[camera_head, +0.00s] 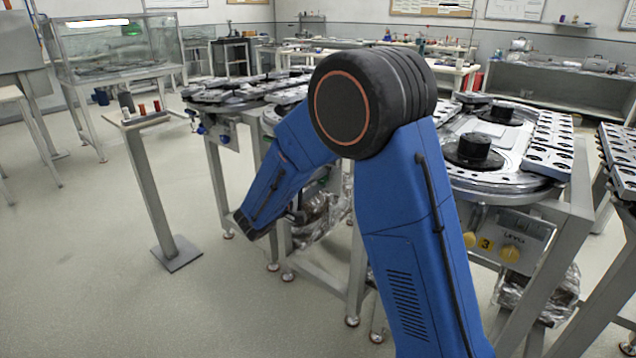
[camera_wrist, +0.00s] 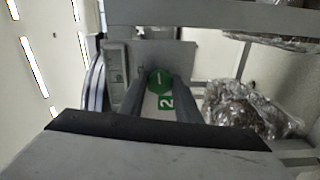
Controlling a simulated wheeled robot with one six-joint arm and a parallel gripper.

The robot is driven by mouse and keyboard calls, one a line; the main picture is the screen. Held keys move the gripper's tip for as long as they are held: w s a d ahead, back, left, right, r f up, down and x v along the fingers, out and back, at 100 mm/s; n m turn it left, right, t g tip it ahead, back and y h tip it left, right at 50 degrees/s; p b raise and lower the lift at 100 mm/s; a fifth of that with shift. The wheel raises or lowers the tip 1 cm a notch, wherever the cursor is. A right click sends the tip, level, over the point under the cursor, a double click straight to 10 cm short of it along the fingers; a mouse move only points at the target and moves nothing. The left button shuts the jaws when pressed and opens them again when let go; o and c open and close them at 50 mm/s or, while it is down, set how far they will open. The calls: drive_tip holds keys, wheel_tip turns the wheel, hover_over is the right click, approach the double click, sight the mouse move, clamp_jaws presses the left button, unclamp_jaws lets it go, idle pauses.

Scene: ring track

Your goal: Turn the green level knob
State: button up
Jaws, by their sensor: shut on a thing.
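The green knob (camera_wrist: 160,81) shows in the wrist view, on a pale panel (camera_wrist: 184,55) under a table edge. It is round, with a light mark across its face. A green label with a white "2" (camera_wrist: 166,102) sits just beside it. My gripper (camera_wrist: 161,84) has its two dark fingers on either side of the knob, shut on it.
A neighbouring station has yellow knobs and a "3" label (camera_head: 485,243). A post table with small coloured items (camera_head: 140,116) stands to the left. The floor at left (camera_head: 90,260) is clear.

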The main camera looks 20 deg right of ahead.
drive_tip(key=shift+f, duration=0.1)
drive_tip(key=o, duration=1.1)
drive_tip(key=shift+c, duration=0.2)
drive_tip(key=v, duration=1.7)
drive_tip(key=shift+s+a, duration=0.15)
drive_tip(key=shift+s, duration=0.05)
